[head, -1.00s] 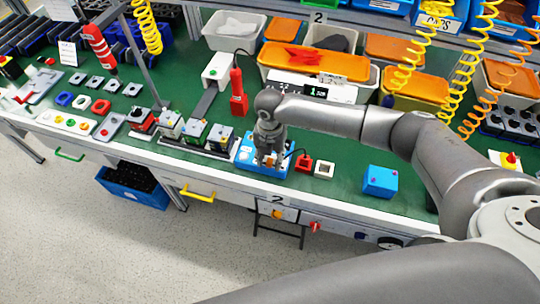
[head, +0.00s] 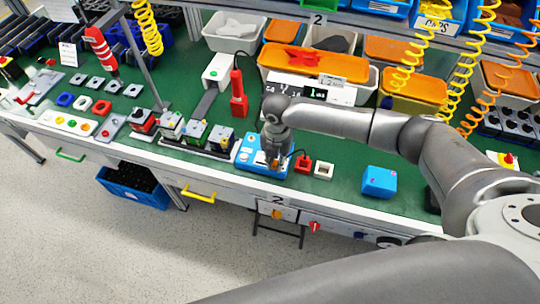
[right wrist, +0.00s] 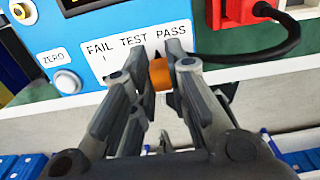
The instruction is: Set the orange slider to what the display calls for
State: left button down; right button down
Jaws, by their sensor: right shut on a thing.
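The orange slider (right wrist: 161,74) is on the front part of a blue tester box (right wrist: 88,32), below the printed words FAIL, TEST and PASS. It stands under the left part of PASS, right of TEST. My right gripper (right wrist: 155,80) is shut on it, one finger on each side. In the head view the right gripper (head: 274,161) reaches down over the right half of the blue box (head: 246,154). The display (head: 315,94) is on a white unit behind the box; its text is too small to read surely. My left gripper is not in view.
A red block (head: 303,163) with a black cable and a white square part (head: 323,170) lie just right of the box. A blue box (head: 379,181) is further right. Several switch units stand to the left. The bench's front edge is close to the gripper.

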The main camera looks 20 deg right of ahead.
jog(key=shift+s+d+r, duration=0.2)
jog(key=shift+s+d, duration=0.25)
jog(key=shift+d, duration=0.25)
jog(key=shift+s+d+f, duration=0.1)
jog(key=shift+d, duration=0.1)
jog(key=shift+f, duration=0.1)
jog(key=c, duration=1.8)
grip_release()
jog(key=o, duration=0.4)
jog(key=shift+d, duration=0.1)
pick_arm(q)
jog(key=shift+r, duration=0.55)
pick_arm(e)
notch_tip(320, 180, up, 12)
jog(key=shift+r, duration=0.1)
